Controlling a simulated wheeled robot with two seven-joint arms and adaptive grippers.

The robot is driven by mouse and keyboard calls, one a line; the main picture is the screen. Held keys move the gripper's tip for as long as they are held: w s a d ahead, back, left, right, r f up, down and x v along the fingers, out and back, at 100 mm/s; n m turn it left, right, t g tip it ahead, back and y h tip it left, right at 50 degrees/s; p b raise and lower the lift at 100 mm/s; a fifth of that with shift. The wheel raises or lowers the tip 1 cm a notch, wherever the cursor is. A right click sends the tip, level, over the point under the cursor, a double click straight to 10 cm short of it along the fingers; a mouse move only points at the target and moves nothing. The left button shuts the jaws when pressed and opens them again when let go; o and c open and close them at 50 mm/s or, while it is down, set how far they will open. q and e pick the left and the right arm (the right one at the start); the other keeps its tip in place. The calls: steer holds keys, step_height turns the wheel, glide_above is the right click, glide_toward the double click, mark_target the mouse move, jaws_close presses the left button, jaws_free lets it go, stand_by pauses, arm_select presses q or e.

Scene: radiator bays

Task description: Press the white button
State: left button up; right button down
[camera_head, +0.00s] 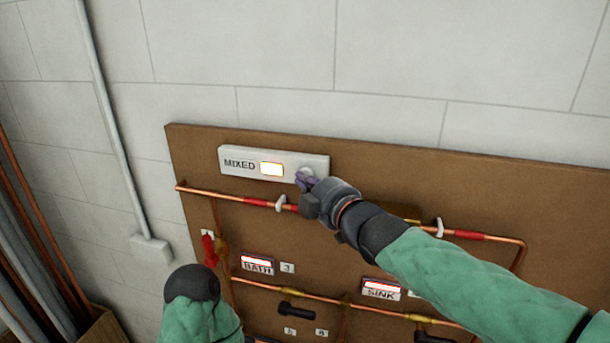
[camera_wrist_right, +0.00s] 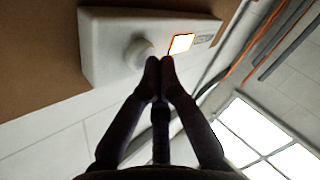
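The white button (camera_head: 307,172) is a round knob at the right end of a pale box (camera_head: 240,153) labelled MIXED, beside a lit display (camera_head: 271,169). In the right wrist view, the button (camera_wrist_right: 137,54) sits left of the glowing display (camera_wrist_right: 181,44). My right gripper (camera_head: 305,184) is at the button's lower edge in the head view, partly covering it. In the right wrist view, the fingers (camera_wrist_right: 160,64) are together at the tips, empty, beside the button. I cannot tell whether they touch it. Of my left arm only a green sleeve and dark joint show; its gripper is out of view.
A brown board (camera_head: 430,180) on a block wall carries the box. Copper pipes (camera_head: 480,238) run just below, with a red valve (camera_head: 209,250) at left and labels BATH (camera_head: 257,265) and SINK (camera_head: 381,290). The wall above is clear.

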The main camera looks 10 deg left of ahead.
steer(key=shift+w+p, duration=0.25)
steer(key=shift+p, duration=0.05)
stand_by(0.4)
stand_by(0.3)
steer(key=shift+s+b, duration=0.9)
steer(key=shift+b, duration=0.35)
steer(key=s+b, duration=0.5)
steer(key=b, duration=0.3)
steer(key=shift+b, duration=0.35)
steer(key=shift+a, duration=0.1)
